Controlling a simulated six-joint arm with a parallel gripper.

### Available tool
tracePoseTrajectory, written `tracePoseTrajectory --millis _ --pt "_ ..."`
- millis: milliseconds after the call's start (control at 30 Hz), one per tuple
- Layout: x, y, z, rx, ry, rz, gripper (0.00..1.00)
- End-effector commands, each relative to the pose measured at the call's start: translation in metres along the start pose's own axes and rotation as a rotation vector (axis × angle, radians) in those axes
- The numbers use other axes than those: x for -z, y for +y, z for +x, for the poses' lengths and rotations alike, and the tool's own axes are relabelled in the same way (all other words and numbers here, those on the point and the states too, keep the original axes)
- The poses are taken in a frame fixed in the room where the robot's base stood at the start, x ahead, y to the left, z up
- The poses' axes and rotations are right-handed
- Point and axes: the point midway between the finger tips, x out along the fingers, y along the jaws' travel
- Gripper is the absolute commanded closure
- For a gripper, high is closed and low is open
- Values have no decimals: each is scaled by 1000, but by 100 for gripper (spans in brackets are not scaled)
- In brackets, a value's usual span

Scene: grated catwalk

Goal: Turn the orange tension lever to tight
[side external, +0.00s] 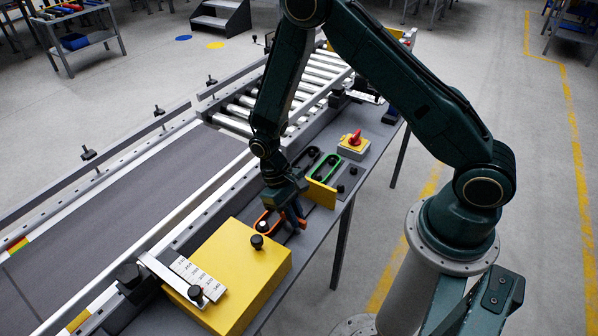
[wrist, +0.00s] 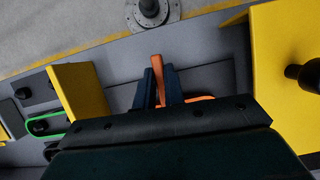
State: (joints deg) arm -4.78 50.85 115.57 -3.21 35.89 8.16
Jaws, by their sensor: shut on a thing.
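The orange tension lever (side external: 265,224) sits in the side external view on the grey bench strip, between the large yellow box and a small yellow plate. In the wrist view its upright orange arm (wrist: 158,70) stands between the fingers, and more orange (wrist: 200,99) shows to the right of them. My gripper (side external: 297,220) points down at the lever, and its dark blue fingers (wrist: 160,90) are closed on the arm. My gripper's body hides part of the lever and its pivot. I cannot read any tight mark.
The yellow box (side external: 236,272) with black knobs stands close to the gripper. The yellow plate (side external: 320,193) is on the other side. Beyond it are a green-rimmed loop (side external: 325,166) and a red stop button (side external: 355,138). The conveyor belt (side external: 130,210) runs alongside.

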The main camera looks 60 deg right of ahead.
Motion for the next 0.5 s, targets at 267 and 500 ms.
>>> tracePoseTrajectory --millis 267,500 --pt "0 -1 1 -19 -2 -48 100" --pt "-1 0 1 -20 -2 -50 100"
